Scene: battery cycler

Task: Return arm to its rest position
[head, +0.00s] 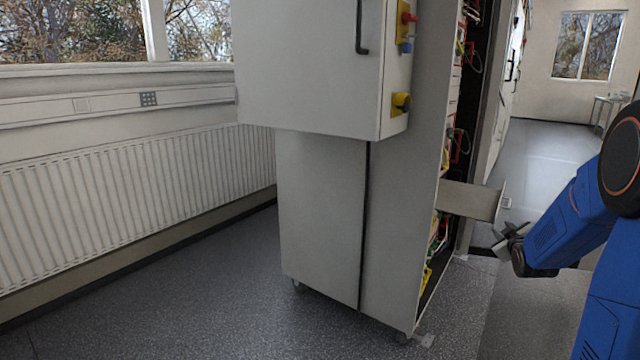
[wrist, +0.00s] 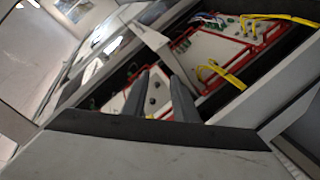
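My blue arm (head: 575,200) reaches in from the right edge of the head view. My gripper (head: 503,238) is at its end, in front of the open side of the cabinet (head: 322,210) and just below a grey panel (head: 470,200) that sticks out of it. In the wrist view my gripper's two dark fingers (wrist: 160,92) stand apart, with a white-faced unit visible between them. Nothing is held. Whether the fingers touch the cabinet cannot be told.
Red-framed units (wrist: 215,60) with yellow cables (wrist: 222,75) fill the cabinet's open side. A control box with a yellow-and-red switch (head: 404,18) juts from the cabinet. A radiator (head: 130,195) lines the left wall. The floor (head: 220,290) left of the cabinet is clear.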

